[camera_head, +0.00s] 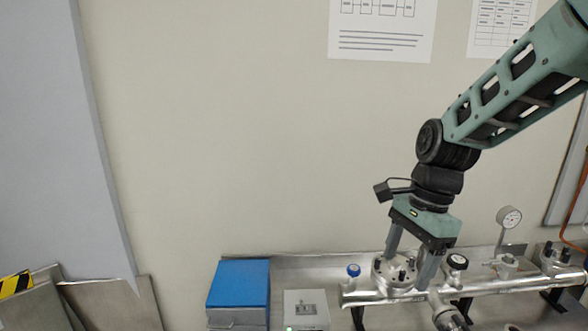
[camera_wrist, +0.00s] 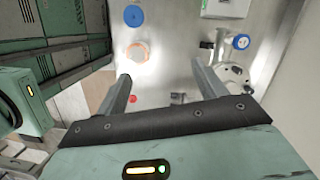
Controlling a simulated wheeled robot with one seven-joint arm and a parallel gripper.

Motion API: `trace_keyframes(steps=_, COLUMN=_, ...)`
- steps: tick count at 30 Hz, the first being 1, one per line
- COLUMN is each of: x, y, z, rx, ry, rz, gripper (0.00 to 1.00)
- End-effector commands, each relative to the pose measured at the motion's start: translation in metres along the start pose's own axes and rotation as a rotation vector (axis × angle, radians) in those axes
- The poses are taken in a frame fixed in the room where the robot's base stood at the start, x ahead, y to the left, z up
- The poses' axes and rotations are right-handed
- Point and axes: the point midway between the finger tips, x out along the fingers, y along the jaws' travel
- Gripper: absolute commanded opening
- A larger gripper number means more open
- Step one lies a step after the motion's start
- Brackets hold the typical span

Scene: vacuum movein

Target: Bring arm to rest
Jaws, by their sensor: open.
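My arm reaches in from the upper right of the head view. My gripper (camera_head: 406,270) points down, its two fingers spread apart. In the head view it overlaps a round bolted flange (camera_head: 382,270) on the silver pipe (camera_head: 490,284); I cannot tell there whether it touches. In the wrist view my gripper (camera_wrist: 160,72) has nothing between its fingers. A bolted flange (camera_wrist: 233,76) shows beyond the right finger there, partly hidden by the gripper body.
A blue-topped box (camera_head: 239,283) and a grey switch box (camera_head: 306,308) stand left of the pipe. A blue knob (camera_head: 353,270), a black knob (camera_head: 457,261) and a gauge (camera_head: 509,217) rise near the pipe. The wall above the boxes is clear.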

Motion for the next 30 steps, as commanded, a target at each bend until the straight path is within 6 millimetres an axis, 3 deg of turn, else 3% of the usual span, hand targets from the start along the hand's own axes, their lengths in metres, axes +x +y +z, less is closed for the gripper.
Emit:
trace_keyframes(steps=3, x=0.017, y=0.044, z=0.047, rx=-0.470, ry=0.012, rz=0.012, gripper=0.70)
trace_keyframes(steps=6, x=0.030, y=0.083, z=0.076, rx=-0.876, ry=0.036, rz=0.026, gripper=0.70)
trace_keyframes(steps=12, x=0.054, y=0.152, z=0.104, rx=-1.567, ry=0.103, rz=0.077, gripper=0.70)
trace_keyframes(steps=15, x=0.062, y=0.173, z=0.107, rx=-1.783, ry=0.130, rz=0.104, gripper=0.70)
trace_keyframes(steps=20, x=0.066, y=0.187, z=0.108, rx=-1.933, ry=0.149, rz=0.126, gripper=0.70)
trace_keyframes(steps=30, x=0.066, y=0.187, z=0.108, rx=-1.940, ry=0.148, rz=0.128, gripper=0.70)
